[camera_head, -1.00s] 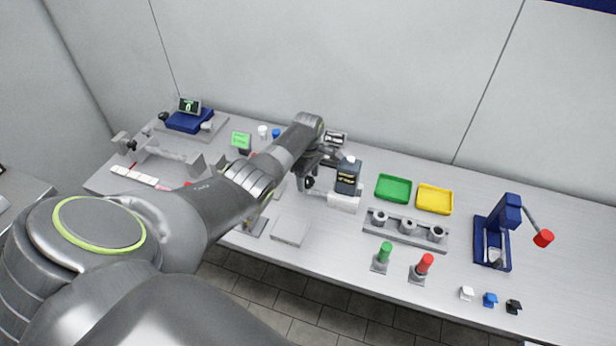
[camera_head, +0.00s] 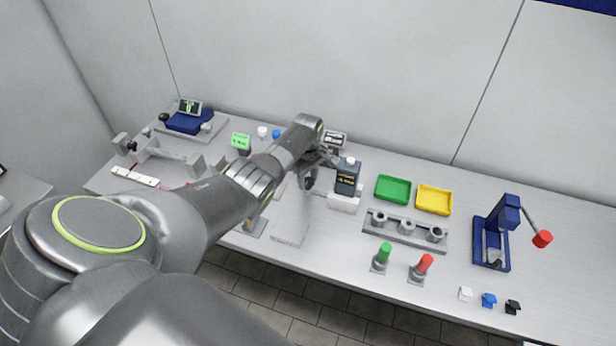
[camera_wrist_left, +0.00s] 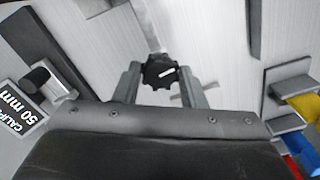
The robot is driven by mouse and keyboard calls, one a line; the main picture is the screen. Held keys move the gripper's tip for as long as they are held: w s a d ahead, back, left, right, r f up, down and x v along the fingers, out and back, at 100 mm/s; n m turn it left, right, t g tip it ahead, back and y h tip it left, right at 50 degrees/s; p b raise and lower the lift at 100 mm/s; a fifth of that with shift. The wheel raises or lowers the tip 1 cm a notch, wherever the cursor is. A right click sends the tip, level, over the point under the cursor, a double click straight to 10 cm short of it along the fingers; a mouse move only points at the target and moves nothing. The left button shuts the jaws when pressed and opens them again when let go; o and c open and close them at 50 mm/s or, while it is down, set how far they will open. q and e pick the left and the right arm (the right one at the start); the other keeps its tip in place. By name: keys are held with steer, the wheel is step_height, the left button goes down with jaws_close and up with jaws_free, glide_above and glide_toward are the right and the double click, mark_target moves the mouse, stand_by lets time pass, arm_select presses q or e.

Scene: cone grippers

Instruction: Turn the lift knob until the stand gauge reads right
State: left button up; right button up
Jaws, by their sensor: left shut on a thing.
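My left gripper (camera_head: 318,165) reaches down at the middle of the bench. In the left wrist view, its two fingers (camera_wrist_left: 160,88) are shut on a black ribbed knob (camera_wrist_left: 159,71) with a white pointer mark, one finger on each side. The black knob also shows in the head view (camera_head: 310,183), partly behind the gripper. A rod runs from it to a white block (camera_head: 345,203), with a dark bottle (camera_head: 347,178) above. A small display (camera_head: 334,140) stands behind the gripper; its reading is too small to read. My right gripper is not in view.
Green (camera_head: 393,189) and yellow (camera_head: 434,199) trays lie right of the bottle. A grey holder rack (camera_head: 407,230) stands before them, with green (camera_head: 385,252) and red (camera_head: 424,264) handles nearer. A blue device (camera_head: 190,120) with a screen is far left.

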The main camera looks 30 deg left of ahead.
arm_select(q)
steer(key=m, duration=0.6)
steer(key=shift+p, duration=0.35)
steer(key=m, duration=0.7)
steer(key=shift+a+m, duration=0.1)
steer(key=shift+m, duration=0.3)
steer(key=m, duration=0.4)
steer(key=shift+m, duration=1.7)
steer(key=o, duration=1)
